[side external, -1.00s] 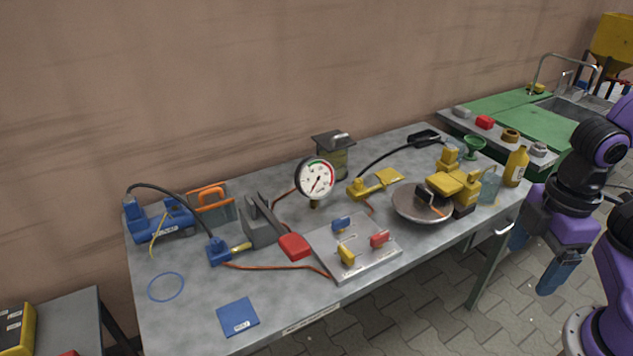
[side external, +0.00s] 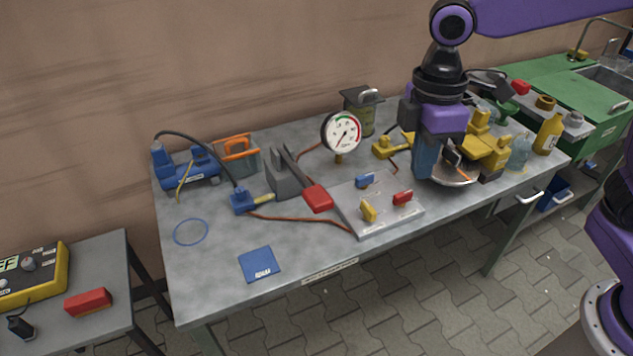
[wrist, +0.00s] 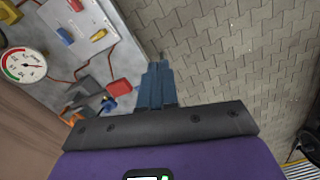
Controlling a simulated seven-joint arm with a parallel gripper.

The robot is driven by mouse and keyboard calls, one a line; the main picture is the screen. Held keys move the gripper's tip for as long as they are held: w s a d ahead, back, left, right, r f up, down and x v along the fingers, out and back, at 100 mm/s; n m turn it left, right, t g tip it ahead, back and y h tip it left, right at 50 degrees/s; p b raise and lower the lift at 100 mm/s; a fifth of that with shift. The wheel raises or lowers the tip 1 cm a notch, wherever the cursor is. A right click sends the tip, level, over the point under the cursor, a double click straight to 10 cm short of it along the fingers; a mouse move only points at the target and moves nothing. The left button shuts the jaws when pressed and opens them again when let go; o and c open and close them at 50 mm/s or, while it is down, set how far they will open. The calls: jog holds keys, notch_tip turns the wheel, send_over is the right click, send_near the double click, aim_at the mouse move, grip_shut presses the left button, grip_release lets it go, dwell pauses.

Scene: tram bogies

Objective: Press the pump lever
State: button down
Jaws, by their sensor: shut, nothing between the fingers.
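The pump (side external: 287,178) is a grey body with a dark lever that ends in a red pad (side external: 318,198), near the middle of the table. The lever slopes down to the pad. The red pad also shows in the wrist view (wrist: 120,88), left of the fingers and apart from them. My gripper (side external: 426,176) hangs over the right part of the table, in front of the round pan, with blue fingers pointing down. In the wrist view my gripper (wrist: 159,63) is shut and empty. A round gauge (side external: 341,133) stands behind the pump.
A plate with blue, yellow and red valve handles (side external: 385,217) lies between pump and gripper. Yellow tools (side external: 485,150), a pan (side external: 455,177) and bottles (side external: 549,134) crowd the right end. A blue pad (side external: 259,264) lies front left. The front left tabletop is mostly clear.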

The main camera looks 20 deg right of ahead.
jog(key=w+a+n, duration=0.1)
jog(key=w+a, duration=0.5)
jog(key=w, duration=0.4)
jog(key=n+g, duration=0.1)
jog(key=n, duration=0.1)
send_over(318, 196)
jog(key=w, duration=0.2)
jog(key=f, duration=0.2)
jog(key=shift+w, duration=0.3)
jog(key=f, duration=0.4)
jog(key=s+f, duration=0.1)
jog(key=f, duration=0.4)
jog(key=s+f, duration=0.1)
jog(key=f, duration=0.4)
jog(key=shift+f, duration=0.1)
